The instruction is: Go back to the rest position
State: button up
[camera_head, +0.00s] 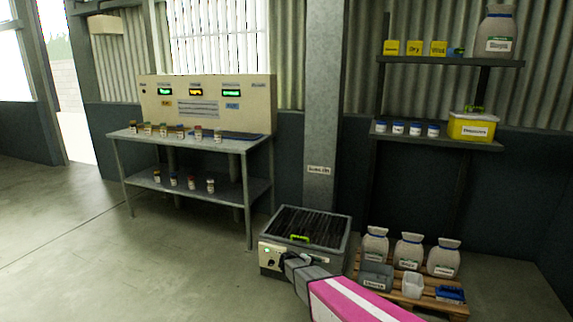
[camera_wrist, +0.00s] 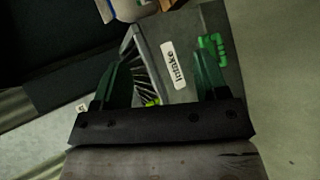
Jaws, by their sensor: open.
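My gripper (camera_head: 290,262) is at the front of a grey box-shaped machine (camera_head: 337,262) with a dark slatted top, which stands on the floor. A bright green handle (camera_head: 299,238) lies at the machine's top front edge. In the wrist view my gripper (camera_wrist: 160,68) has its two dark green fingers apart, with nothing visibly held between them. Beyond the fingers are a grey panel with a white "Intake" label (camera_wrist: 173,65), dark slats (camera_wrist: 143,80) and a green handle-like part (camera_wrist: 213,48). I cannot tell whether the fingers touch anything.
A pallet (camera_head: 420,298) with sacks (camera_head: 409,252) and small containers is right of the machine. A metal table (camera_head: 232,146) with jars and a display panel (camera_head: 205,100) stands at the left. Wall shelves (camera_head: 440,143) hold pots and boxes. The floor (camera_head: 75,235) at left is clear.

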jog(key=s+d+r+m+g+y, duration=0.2)
jog(key=s+r, duration=0.4)
jog(key=s, duration=0.3)
jog(key=s+d+r+m+g+y, duration=0.1)
jog(key=s+r+y, duration=0.4)
jog(key=s, duration=0.5)
jog(key=s+d+r+m+g+y, duration=0.2)
jog(key=s+r+m+y, duration=0.1)
jog(key=s+r, duration=0.5)
jog(key=shift+s+d+r+m+g, duration=0.2)
jog(key=shift+s+d+m+g, duration=0.15)
jog(key=shift+s+m, duration=0.45)
